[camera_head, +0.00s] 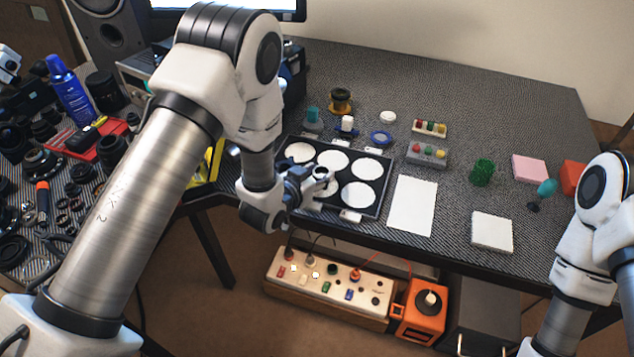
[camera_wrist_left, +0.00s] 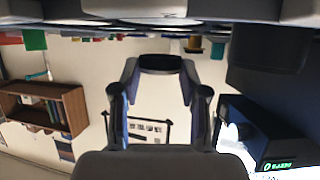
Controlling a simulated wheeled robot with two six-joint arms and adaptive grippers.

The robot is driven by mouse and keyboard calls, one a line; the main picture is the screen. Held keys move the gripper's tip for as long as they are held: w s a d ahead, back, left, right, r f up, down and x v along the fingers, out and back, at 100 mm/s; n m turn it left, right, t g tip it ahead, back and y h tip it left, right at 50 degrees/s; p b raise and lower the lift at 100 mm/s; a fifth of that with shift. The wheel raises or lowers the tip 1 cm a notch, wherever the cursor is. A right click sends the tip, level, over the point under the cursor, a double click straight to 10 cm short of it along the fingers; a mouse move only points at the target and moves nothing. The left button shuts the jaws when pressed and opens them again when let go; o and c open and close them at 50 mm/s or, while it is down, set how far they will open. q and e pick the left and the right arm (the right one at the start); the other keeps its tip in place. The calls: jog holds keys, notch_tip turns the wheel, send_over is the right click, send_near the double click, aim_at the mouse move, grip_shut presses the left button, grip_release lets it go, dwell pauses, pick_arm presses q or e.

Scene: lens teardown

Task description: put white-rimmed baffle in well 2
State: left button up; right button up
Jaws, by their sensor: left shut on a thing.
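The dark tray (camera_head: 383,190) with several round white-floored wells lies at the table's front edge in the head view. No well number can be read. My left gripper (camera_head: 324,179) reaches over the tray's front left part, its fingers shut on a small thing. My right gripper is out of view.
A blue ring (camera_head: 381,137), a white disc (camera_head: 388,117) and small coloured parts stand behind the tray. A white sheet (camera_head: 412,205) lies right of it, then a white block (camera_head: 492,231) and a green cylinder (camera_head: 482,172). Bare table lies at the back right.

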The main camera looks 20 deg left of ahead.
pick_arm(q)
notch_tip(320, 180, down, 3)
jog(key=shift+f, duration=0.3)
jog(key=o, duration=0.7)
jog(key=shift+o, duration=0.2)
